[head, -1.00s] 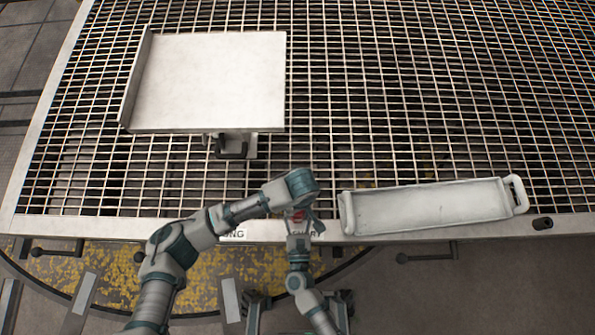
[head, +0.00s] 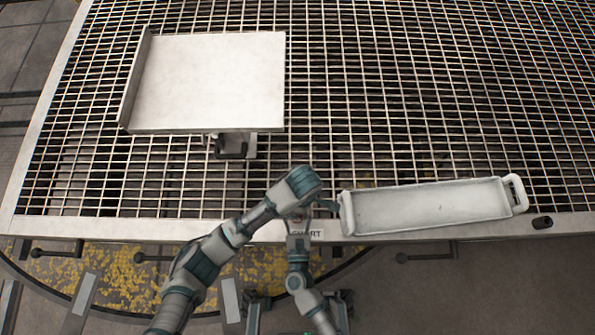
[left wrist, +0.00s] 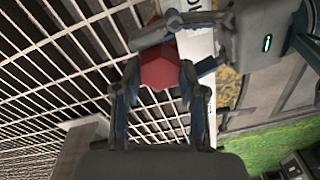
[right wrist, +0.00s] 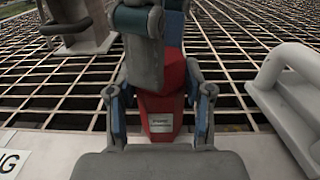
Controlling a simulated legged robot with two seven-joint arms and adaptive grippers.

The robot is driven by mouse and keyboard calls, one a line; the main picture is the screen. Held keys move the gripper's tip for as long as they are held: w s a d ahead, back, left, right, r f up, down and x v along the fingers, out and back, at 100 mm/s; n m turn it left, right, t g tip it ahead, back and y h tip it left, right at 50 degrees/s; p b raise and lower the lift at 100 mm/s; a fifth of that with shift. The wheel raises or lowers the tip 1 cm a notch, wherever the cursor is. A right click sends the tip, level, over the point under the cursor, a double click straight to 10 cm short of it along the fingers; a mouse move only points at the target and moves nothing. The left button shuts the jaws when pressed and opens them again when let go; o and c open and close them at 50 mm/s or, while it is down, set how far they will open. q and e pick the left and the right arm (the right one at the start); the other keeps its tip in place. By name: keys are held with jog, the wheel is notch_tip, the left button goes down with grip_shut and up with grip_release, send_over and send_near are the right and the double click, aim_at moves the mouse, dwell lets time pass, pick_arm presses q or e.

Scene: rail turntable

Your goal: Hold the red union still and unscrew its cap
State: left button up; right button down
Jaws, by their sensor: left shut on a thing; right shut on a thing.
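The red union stands upright at the grating's near edge; in the head view my left wrist almost wholly hides it. In the right wrist view its labelled red body (right wrist: 160,108) is between the fingers of my right gripper (right wrist: 160,97), which is shut on it. My left gripper (left wrist: 160,78) is shut on the red cap (left wrist: 162,68) at the union's top. The cap (right wrist: 172,68) also shows in the right wrist view, partly hidden behind a left finger. I cannot tell whether the cap's thread is loose.
A long pale tray (head: 425,208) with a handle lies close right of the grippers. A white plate (head: 210,82) on a bracket stands at the back left. A small dark cylinder (head: 542,223) is on the right edge. Open grating lies behind.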

pick_arm(q)
jog(key=n, duration=0.4)
jog(key=shift+f, duration=0.15)
jog(key=shift+n, duration=0.6)
jog(key=n, duration=0.5)
jog(key=shift+w+g, duration=0.1)
jog(key=shift+g, duration=0.2)
jog(key=o, duration=1.2)
jog(key=shift+o, duration=0.7)
